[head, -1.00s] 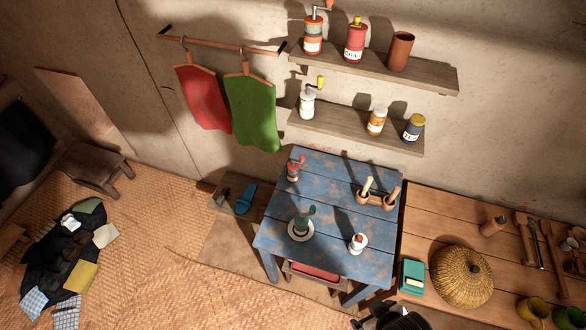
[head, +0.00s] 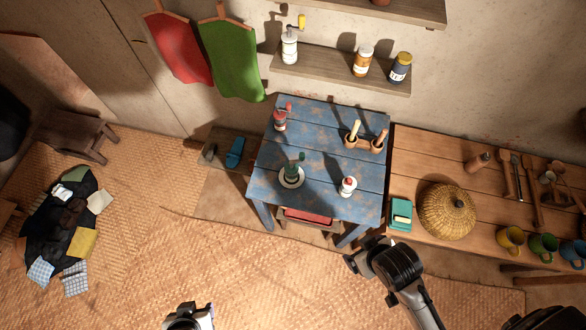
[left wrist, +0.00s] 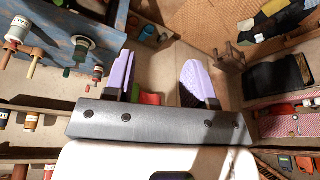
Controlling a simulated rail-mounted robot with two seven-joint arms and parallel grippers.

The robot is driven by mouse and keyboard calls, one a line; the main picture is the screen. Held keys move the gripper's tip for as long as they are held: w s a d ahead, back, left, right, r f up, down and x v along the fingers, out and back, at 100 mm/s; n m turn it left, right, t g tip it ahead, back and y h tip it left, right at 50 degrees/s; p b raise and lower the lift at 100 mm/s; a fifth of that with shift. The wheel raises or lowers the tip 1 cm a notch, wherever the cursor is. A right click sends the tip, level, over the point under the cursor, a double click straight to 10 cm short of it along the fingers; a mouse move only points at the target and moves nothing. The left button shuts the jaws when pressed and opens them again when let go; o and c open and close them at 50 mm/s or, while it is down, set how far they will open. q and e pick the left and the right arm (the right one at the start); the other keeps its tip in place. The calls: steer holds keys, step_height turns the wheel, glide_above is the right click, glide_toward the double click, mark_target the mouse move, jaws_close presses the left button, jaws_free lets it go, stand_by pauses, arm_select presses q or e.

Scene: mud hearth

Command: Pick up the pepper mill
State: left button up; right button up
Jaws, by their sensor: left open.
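Several hand mills show in the head view, and I cannot tell for sure which is the pepper mill. A white mill with a yellow knob (head: 289,48) stands on the wall shelf. My left gripper (head: 188,319) is partly cut off at the bottom edge, well away from them. In the left wrist view its purple fingers (left wrist: 160,82) are apart and empty.
A red-lidded white shaker (head: 347,186) and a mortar pair (head: 363,140) share the blue table. A woven basket (head: 447,211) and mugs (head: 510,240) sit on the wooden bench. My dark arm link crosses the lower right.

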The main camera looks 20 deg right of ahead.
stand_by(0.4)
arm_select(q)
steer(key=o, duration=0.8)
